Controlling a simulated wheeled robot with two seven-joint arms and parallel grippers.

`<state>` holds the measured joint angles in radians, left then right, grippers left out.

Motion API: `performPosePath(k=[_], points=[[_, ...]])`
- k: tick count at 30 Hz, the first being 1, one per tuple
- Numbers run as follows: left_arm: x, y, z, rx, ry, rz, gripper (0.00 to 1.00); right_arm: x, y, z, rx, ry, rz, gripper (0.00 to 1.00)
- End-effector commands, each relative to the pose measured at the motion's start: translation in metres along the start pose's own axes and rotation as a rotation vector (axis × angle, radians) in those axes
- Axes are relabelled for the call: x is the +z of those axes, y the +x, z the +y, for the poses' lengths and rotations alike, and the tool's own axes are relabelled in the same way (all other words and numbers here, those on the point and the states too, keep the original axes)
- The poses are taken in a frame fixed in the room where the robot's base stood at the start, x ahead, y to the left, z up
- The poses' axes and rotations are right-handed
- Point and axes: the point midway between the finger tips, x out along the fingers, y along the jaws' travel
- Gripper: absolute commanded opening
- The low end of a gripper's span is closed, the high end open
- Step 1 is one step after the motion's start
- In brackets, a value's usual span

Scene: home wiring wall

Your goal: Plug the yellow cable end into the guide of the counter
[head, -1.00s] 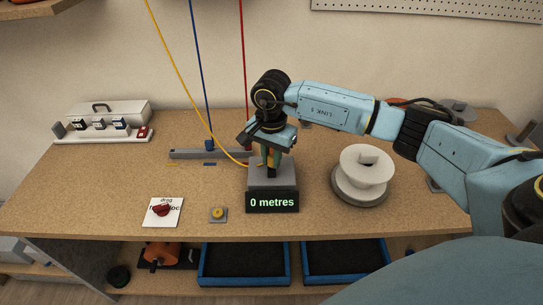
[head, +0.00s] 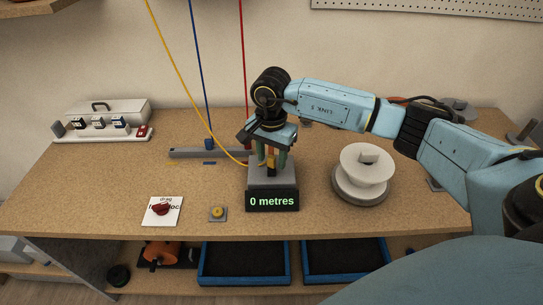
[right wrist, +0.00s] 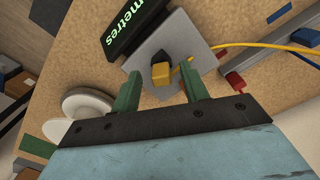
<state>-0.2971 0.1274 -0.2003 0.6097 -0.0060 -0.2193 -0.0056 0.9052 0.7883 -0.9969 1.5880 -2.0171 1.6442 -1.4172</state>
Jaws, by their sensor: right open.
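The counter (head: 272,199) is a grey block with a black display reading "0 metres". It stands near the middle of the bench and also shows in the right wrist view (right wrist: 196,38). The yellow cable end (right wrist: 160,73) is at the black guide (right wrist: 158,58) on top of the counter; how deep it sits I cannot tell. The yellow cable (head: 196,108) comes down from above and bends to the counter. My right gripper (right wrist: 162,86) is open above the counter, its green fingers apart on either side of the yellow end. My left gripper is not in view.
A white spool (head: 367,167) stands right of the counter. A grey rail (head: 190,154) lies behind it, with blue (head: 199,75) and red (head: 242,75) cables hanging down. A card with a red knob (head: 162,210) and a yellow button (head: 217,213) are at front left.

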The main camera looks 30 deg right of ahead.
Motion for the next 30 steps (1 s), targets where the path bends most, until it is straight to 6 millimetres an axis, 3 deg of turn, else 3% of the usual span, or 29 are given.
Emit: performPosePath(k=[1, 5, 13, 19, 30], points=[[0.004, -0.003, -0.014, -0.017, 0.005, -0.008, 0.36, -0.002, -0.021, -0.003, -0.013, 0.0, 0.006, 0.45], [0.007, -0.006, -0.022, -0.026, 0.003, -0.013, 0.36, -0.002, -0.054, -0.002, -0.012, 0.0, 0.006, 0.45], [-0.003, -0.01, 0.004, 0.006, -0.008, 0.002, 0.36, -0.001, -0.108, -0.001, -0.01, 0.001, 0.005, 0.45], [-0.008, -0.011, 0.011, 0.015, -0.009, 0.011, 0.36, -0.001, -0.126, -0.001, -0.008, 0.001, 0.003, 0.45], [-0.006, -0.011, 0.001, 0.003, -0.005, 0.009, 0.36, -0.001, -0.128, 0.0, -0.007, 0.001, 0.003, 0.45]])
